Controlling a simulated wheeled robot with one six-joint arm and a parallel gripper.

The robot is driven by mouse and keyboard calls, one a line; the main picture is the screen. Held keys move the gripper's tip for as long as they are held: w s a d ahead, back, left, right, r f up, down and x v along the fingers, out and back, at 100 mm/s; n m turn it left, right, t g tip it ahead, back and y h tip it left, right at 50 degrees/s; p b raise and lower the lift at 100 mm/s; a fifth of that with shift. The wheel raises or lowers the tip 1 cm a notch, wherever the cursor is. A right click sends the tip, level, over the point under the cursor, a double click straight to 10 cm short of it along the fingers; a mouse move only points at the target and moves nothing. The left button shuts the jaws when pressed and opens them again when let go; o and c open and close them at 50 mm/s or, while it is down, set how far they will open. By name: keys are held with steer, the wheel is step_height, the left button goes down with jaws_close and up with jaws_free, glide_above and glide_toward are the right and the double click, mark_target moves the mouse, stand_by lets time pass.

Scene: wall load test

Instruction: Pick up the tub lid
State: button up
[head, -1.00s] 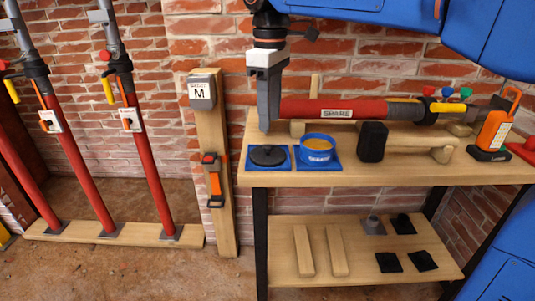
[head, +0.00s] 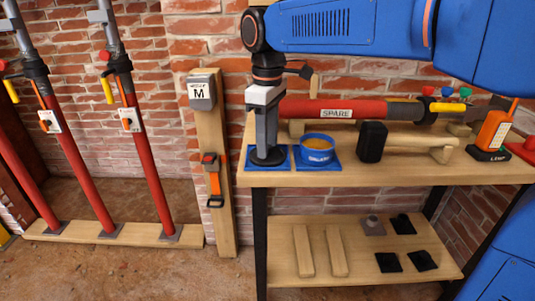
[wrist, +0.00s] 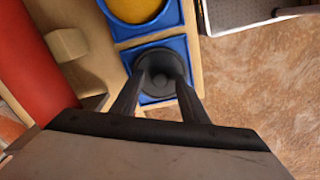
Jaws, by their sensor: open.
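The tub lid (head: 256,160) is a round black disc with a knob, lying on a blue square mat (head: 282,167) at the left end of the workbench. It also shows in the wrist view (wrist: 161,66), with its knob between the fingertips. My gripper (head: 265,150) points straight down over the lid, its fingers spread on either side of the knob. In the wrist view my gripper (wrist: 160,85) is open. I cannot tell whether the fingers touch the lid. The open blue tub (head: 317,150) with yellow contents stands just right of the lid.
A black block (head: 372,142) stands right of the tub. A red pipe marked SPARE (head: 330,109) lies on wooden supports behind. An orange lamp (head: 491,132) is at the right. A wooden post (head: 216,150) stands left of the workbench (head: 400,175).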

jaws_close()
steer(key=shift+r, duration=0.15)
